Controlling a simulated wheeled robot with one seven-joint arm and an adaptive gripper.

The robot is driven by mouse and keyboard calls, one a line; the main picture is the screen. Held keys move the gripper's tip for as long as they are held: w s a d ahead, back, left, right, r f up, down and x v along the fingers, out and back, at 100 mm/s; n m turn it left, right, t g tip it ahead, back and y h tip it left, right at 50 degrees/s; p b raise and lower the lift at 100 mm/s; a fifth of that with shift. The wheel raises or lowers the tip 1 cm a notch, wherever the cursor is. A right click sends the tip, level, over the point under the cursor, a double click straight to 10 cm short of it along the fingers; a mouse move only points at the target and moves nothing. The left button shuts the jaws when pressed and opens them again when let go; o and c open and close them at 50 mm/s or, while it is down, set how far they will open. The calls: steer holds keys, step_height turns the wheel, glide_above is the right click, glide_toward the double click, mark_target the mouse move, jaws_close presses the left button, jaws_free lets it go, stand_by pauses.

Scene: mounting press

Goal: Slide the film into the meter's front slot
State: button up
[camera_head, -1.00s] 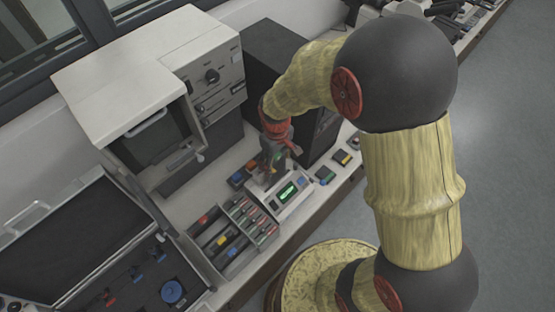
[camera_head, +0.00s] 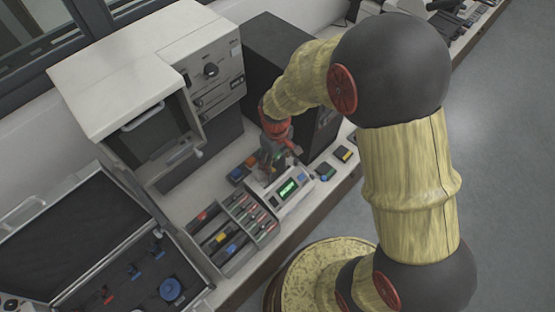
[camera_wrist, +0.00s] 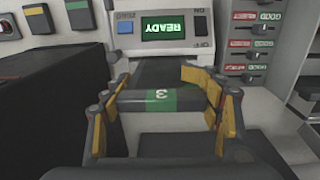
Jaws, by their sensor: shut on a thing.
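The meter (camera_head: 296,200) is a light grey box on the bench with a lit green display and a blue button. In the wrist view the meter (camera_wrist: 202,24) is straight ahead, its display reading READY upside down. My gripper (camera_wrist: 161,98) is shut on the film (camera_wrist: 128,98), a dark flat piece with a green label marked 3. The film lies between the yellow-sided fingers, its far side toward the meter's front. Whether its edge is in the slot cannot be told; the slot is not clearly visible. In the head view my gripper (camera_head: 272,160) is beside the meter and hides the film.
A divided rack (camera_head: 222,262) with coloured-label pieces stands left of the meter. Small coloured-label blocks (camera_head: 343,153) lie to its right. A dark cabinet (camera_head: 272,50) stands close behind, and a white-topped machine (camera_head: 140,60) and an open case (camera_head: 75,225) are at left.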

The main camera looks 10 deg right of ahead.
mark_target(277, 166)
steer(key=shift+f, duration=0.1)
steer(key=shift+f+b, duration=1.05)
steer(key=shift+f, duration=0.5)
steer(key=o, duration=1.8)
steer(key=shift+o, duration=0.2)
step_height(277, 166, up, 12)
steer(key=shift+a+r, duration=0.1)
